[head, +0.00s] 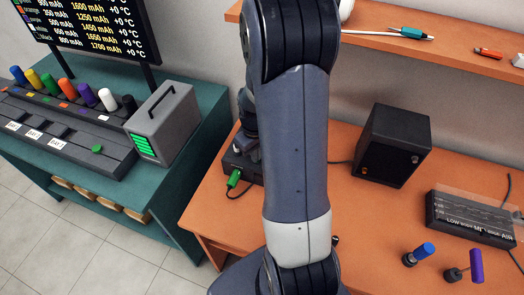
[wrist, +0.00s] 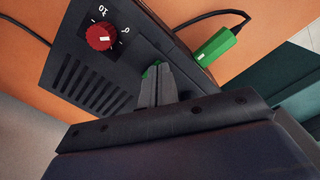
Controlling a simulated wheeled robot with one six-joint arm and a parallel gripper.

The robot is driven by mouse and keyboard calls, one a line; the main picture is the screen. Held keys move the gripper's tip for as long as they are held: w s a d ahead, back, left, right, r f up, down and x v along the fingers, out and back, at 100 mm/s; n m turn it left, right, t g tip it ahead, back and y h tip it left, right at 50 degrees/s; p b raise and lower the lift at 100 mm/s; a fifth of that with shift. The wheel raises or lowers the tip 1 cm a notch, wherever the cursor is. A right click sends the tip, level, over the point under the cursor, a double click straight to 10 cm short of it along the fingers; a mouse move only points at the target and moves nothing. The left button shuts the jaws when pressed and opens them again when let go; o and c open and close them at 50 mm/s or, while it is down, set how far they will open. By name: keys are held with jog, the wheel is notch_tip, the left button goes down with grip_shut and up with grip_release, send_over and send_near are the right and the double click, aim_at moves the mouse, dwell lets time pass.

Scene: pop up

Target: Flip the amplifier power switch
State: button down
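The amplifier is a dark box with a red knob (wrist: 99,37), a printed scale and slotted vents. Its dark panel (wrist: 100,65) fills the upper middle of the wrist view. In the head view the amplifier (head: 238,163) is partly hidden behind my arm. My gripper (wrist: 156,77) has its two fingers together, with the tips at the panel, right of the vents. A small green part (wrist: 151,70), possibly the power switch, shows at the fingertips and is mostly covered by them. I cannot tell whether the fingers touch it.
A green plug (wrist: 215,46) with a black cable sits beside the amplifier, close to the fingers. On the orange desk (head: 320,185) stand a black speaker box (head: 393,145), a dark device (head: 470,218) and blue and purple knobbed parts. A teal table (head: 200,120) adjoins on the left.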

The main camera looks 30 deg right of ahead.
jog(key=shift+r+p, duration=2.7)
jog(key=shift+r, duration=0.8)
jog(key=shift+f, duration=0.1)
notch_tip(320, 180, down, 7)
jog(key=b, duration=0.5)
jog(key=shift+r, duration=0.2)
